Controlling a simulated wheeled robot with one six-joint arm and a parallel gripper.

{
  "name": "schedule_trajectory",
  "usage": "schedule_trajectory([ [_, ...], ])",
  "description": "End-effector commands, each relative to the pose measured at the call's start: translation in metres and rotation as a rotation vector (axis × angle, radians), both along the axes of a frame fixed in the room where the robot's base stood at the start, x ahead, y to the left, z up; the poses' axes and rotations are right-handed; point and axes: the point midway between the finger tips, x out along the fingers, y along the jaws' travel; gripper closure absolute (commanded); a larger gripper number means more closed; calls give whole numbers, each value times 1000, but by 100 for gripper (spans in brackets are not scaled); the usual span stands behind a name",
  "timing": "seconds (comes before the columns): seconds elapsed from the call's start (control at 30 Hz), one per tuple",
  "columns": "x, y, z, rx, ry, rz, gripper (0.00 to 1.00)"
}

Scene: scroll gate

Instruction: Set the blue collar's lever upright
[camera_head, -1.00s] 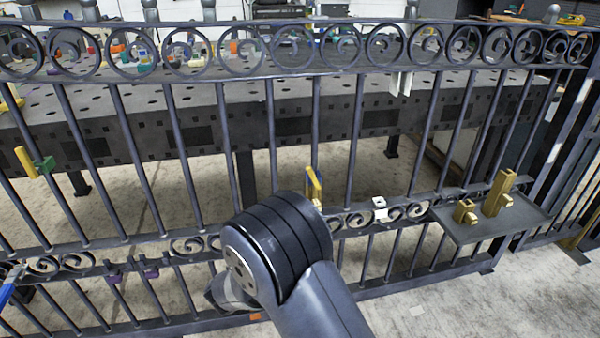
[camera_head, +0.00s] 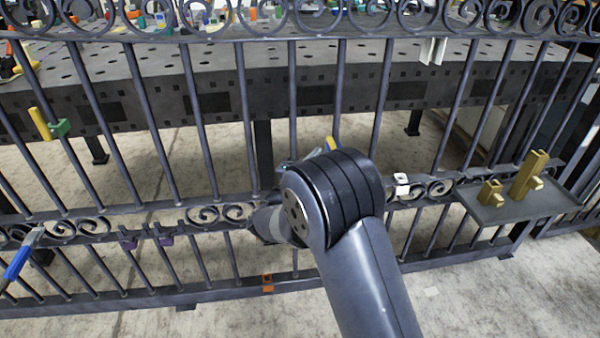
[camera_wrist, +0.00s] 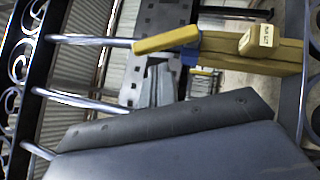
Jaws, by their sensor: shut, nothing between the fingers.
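The blue collar's yellow lever (camera_head: 332,144) shows only as a tip behind my arm in the head view; the collar is hidden there. In the wrist view the yellow lever (camera_wrist: 166,41) lies slightly tilted to the line of a gate bar, with a bit of the blue collar (camera_wrist: 190,56) at its right end. My gripper (camera_wrist: 160,84) is shut and empty, its grey fingertips just below the lever in that view. A gap seems to show between them, but contact is hard to judge. In the head view my gripper is mostly hidden behind my arm.
The dark scroll gate (camera_head: 190,120) spans the view. A green collar (camera_head: 58,128) with a yellow lever sits on a left bar. A tray (camera_head: 520,208) with brass pieces is at right. A yellow block (camera_wrist: 250,50) adjoins the blue collar. A blue-handled item (camera_head: 17,263) is at left.

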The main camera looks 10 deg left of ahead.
Motion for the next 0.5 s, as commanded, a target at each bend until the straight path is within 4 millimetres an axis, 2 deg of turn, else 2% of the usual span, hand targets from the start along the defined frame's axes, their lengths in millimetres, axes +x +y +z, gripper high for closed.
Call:
schedule_trajectory([
  [0.17, 3, -12, 5, 0, 0, 0, 100],
  [0.5, 4, -13, 6, 0, 0, 1, 100],
])
